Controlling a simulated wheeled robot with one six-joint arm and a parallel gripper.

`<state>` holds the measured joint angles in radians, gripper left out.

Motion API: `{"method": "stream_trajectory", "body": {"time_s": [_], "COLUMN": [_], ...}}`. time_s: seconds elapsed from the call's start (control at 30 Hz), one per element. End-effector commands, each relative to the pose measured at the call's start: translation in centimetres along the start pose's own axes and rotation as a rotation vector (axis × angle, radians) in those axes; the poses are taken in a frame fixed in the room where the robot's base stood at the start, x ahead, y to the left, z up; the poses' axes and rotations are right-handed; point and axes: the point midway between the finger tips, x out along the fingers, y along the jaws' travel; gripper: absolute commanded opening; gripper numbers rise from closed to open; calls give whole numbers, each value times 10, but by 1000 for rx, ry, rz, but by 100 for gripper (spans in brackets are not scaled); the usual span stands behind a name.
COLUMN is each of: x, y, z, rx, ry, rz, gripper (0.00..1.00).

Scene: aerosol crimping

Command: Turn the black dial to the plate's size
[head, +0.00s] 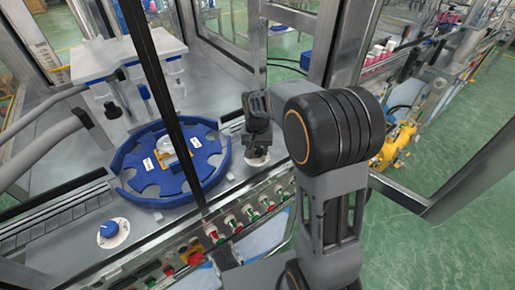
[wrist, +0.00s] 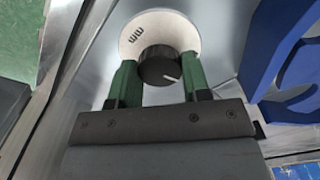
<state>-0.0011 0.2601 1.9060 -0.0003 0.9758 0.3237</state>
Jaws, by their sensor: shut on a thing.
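The black dial (wrist: 158,68) sits on a round white scale disc (wrist: 185,33), which bears dark lettering at its upper left in the wrist view. A short white pointer line on the dial points to the lower right there. My gripper (wrist: 158,62) has its green fingers on either side of the dial, shut on it. In the head view my gripper (head: 258,132) is above the white disc (head: 257,158), and the dial is mostly hidden. The blue star-wheel plate (head: 128,184) lies left of my gripper, with small white labels on it; their text is unreadable.
A blue knob (head: 109,228) on a white disc is at the lower left. A row of red and green buttons (head: 250,211) runs along the panel's front edge. A metal frame post (head: 255,45) stands behind my gripper. A blue star-wheel edge (wrist: 275,60) is right in the wrist view.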

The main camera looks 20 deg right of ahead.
Motion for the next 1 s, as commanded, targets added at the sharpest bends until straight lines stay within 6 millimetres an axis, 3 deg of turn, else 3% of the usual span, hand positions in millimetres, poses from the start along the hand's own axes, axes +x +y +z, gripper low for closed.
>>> {"method": "stream_trajectory", "body": {"time_s": [0.5, 1.0], "x": [-1, -1], "y": [0, 0], "z": [0, 0], "rx": [-354, -454], "ry": [1, 1], "rz": [-1, 0], "gripper": [20, 20]}}
